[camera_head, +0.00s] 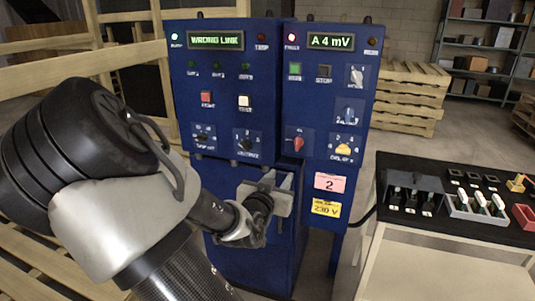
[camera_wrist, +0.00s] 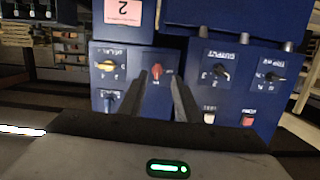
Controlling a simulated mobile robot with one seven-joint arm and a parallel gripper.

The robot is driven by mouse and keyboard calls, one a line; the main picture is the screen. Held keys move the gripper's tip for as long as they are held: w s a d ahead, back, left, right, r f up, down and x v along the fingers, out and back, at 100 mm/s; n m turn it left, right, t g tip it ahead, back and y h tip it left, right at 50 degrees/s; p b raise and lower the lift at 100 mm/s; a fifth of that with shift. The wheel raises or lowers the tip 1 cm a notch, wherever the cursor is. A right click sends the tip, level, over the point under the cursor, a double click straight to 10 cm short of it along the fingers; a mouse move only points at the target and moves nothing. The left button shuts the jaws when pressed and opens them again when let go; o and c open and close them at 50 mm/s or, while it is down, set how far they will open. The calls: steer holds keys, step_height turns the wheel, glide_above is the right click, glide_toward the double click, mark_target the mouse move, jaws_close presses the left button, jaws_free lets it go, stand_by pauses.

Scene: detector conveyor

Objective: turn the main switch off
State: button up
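A small red rotary knob (camera_head: 298,144), which looks like the main switch, sits on a blue plate low on the right-hand cabinet's front. Its handle looks roughly upright; its markings are too small to read. In the wrist view, which is upside down, the red knob (camera_wrist: 156,72) appears between my fingertips. My gripper (camera_wrist: 158,80) is open and empty, its two dark fingers pointing at the panel with a gap between them. In the head view my gripper (camera_head: 275,184) is below the knob, in front of the cabinet; contact with the knob is not visible.
Beside the red knob is a yellow knob (camera_head: 343,149), with a blue knob (camera_head: 348,112) above. The left cabinet displays "WRONG LINK" (camera_head: 215,40); the right one "A 4 mV" (camera_head: 331,41). A black-topped table (camera_head: 450,229) stands at right. Wooden pallets (camera_head: 405,95) are behind.

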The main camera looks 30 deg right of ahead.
step_height(320, 180, up, 2)
steer(key=t+h, duration=0.1)
steer(key=h, duration=0.1)
steer(key=b, duration=0.3)
glide_toward(297, 142)
steer(key=shift+y, duration=0.3)
steer(key=x, duration=0.9)
steer(key=shift+s+r, duration=0.1)
steer(key=shift+r, duration=0.05)
steer(key=c, duration=0.7)
steer(key=shift+o, duration=0.2)
